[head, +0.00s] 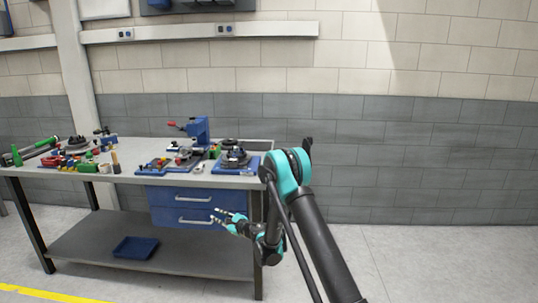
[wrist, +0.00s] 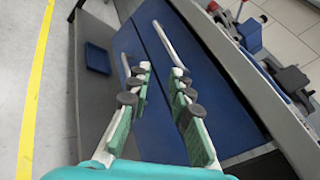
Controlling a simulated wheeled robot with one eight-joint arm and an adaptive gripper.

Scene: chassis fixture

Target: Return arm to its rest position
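My gripper (head: 222,219) is at the end of my teal and black arm, in front of the blue drawers under the workbench in the head view. In the wrist view my gripper (wrist: 160,72) has its two fingers apart, with nothing between them. The blue drawers (wrist: 205,110) with pale bar handles lie beyond the fingers. My arm is bent, with its elbow raised beside the right end of the bench and the gripper hanging lower, below the tabletop level.
The workbench (head: 130,177) holds blue fixtures (head: 199,133), a dark round part on a blue base (head: 236,160) and several small tools. A blue tray (head: 136,248) lies on the lower shelf (head: 190,262). The floor right of the bench is clear up to the wall.

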